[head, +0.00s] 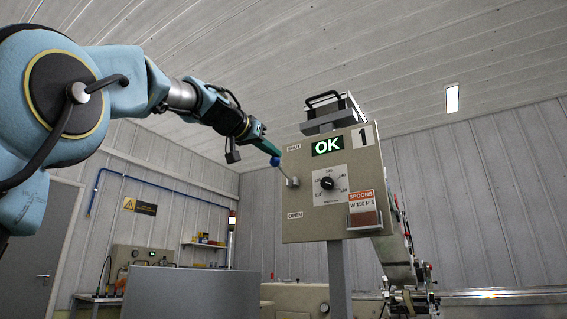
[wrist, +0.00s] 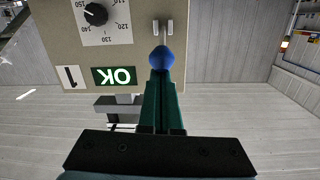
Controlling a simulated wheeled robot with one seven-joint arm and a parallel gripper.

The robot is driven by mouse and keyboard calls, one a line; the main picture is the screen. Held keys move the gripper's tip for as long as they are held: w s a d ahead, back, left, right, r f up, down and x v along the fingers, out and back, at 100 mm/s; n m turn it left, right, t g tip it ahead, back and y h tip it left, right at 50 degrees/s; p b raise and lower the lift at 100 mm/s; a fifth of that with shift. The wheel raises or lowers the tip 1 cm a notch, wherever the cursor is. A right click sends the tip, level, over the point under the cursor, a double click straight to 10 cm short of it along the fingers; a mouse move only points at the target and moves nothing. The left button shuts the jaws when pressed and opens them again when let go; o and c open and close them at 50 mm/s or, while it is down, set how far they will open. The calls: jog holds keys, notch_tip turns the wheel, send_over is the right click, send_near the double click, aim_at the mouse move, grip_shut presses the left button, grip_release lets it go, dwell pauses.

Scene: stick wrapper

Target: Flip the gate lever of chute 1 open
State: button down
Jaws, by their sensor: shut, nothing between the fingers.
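The chute 1 panel (head: 330,225) is a beige box with a "1" plate (head: 364,137), a SHUT label (head: 293,148) above and an OPEN label (head: 294,215) below on its left side. The gate lever is a thin rod with a blue ball knob (head: 275,161), tilted up and left from its pivot bracket (head: 292,182) toward the SHUT side. My gripper (head: 266,150) is shut and empty, its green fingertips right at the knob from above. In the wrist view the fingertips (wrist: 161,74) meet or overlap the blue knob (wrist: 162,57); I cannot tell whether they touch.
The panel also carries a lit OK display (head: 327,146), a dial (head: 327,183) and a SPOONS card holder (head: 363,210). A grey post (head: 338,270) stands under it. A grey cabinet (head: 190,292) is at lower left. The space below the lever looks free.

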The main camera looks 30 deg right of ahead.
aim_at(273, 163)
jog(key=shift+s+a+f+t+h+b, duration=0.15)
jog(key=shift+f+h+b, duration=0.35)
jog(key=shift+b, duration=0.7)
jog(key=shift+a+f+t+h+b, duration=0.2)
jog(key=shift+f+b, duration=0.5)
jog(key=shift+b, duration=0.45)
jog(key=shift+f+b, duration=0.35)
jog(key=shift+b, duration=0.75)
jog(key=shift+f, duration=0.15)
notch_tip(273, 163, up, 4)
jog(key=p, duration=0.4)
jog(key=b+v, duration=0.4)
jog(key=v, duration=0.5)
jog(key=shift+s+f, duration=0.35)
jog(key=shift+s, duration=0.1)
jog(key=shift+w, duration=0.1)
